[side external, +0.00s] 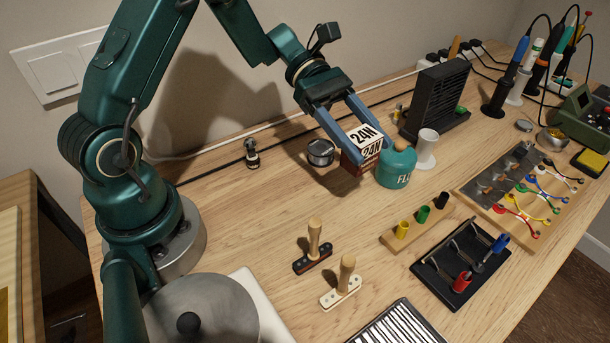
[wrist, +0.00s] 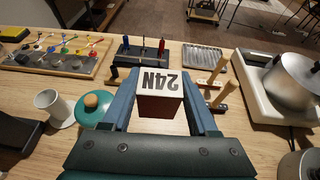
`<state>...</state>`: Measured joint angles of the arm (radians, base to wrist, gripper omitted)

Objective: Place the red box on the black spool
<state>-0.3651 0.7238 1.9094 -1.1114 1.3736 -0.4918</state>
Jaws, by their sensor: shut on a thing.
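The box (side external: 357,161), dark red with a white top marked "24N", is clamped between the blue fingers of my gripper (side external: 364,142). In the wrist view the box (wrist: 158,106) sits between both fingertips, its white face showing. It is held beside the teal flux bottle; I cannot tell whether they touch or how far it is above the table. The spool (side external: 320,152), dark with silvery winding, stands on the table to the left of the box. I cannot make out the spool in the wrist view.
The teal bottle (side external: 396,168) with a cork-coloured top and a white cup (side external: 426,148) stand right of the box. A black slotted unit (side external: 437,100) is behind. A small dark fitting (side external: 251,153) is left of the spool. Wooden-handled tools (side external: 314,245) are in front; wood around the spool is clear.

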